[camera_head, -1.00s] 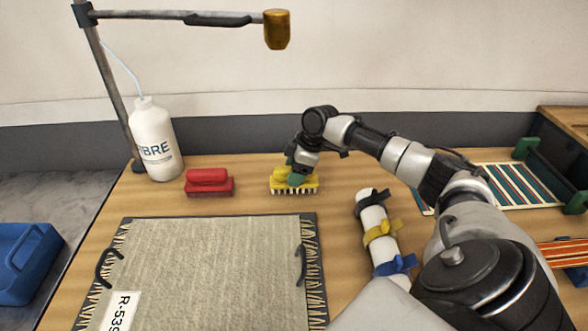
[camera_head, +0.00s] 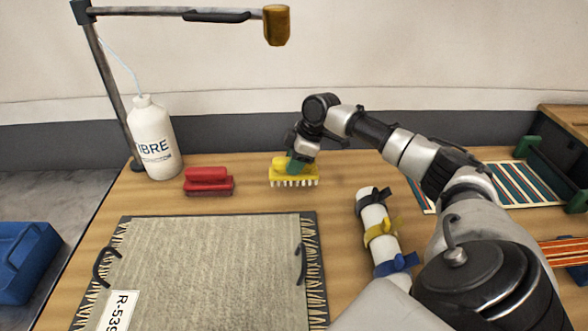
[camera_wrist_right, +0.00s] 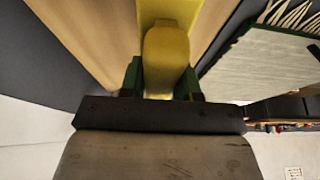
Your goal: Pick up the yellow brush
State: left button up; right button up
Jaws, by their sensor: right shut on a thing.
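The yellow brush (camera_head: 310,178) has a yellow block and pale bristles pointing down. It is at the back of the wooden table in the head view, held slightly above the surface as far as I can tell. My right gripper (camera_head: 296,165) reaches down from above and is shut on the brush's handle. In the right wrist view the yellow handle (camera_wrist_right: 166,60) sits between the green fingertips of my right gripper (camera_wrist_right: 160,80). My left gripper is not in view.
A red brush (camera_head: 208,182) lies left of the yellow one, beside a white bottle (camera_head: 153,140). A grey rug (camera_head: 205,270) covers the front. A white roll with coloured straps (camera_head: 373,215) lies to the right. A lamp-like arm (camera_head: 180,15) hangs above left.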

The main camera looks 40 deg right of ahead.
notch_tip(320, 180, up, 2)
jog(key=shift+r, duration=0.1)
jog(key=s+r+b, duration=0.3)
jog(key=s+r, duration=0.4)
jog(key=s, duration=0.4)
jog(key=shift+s+d, duration=0.15)
jog(key=shift+s, duration=0.2)
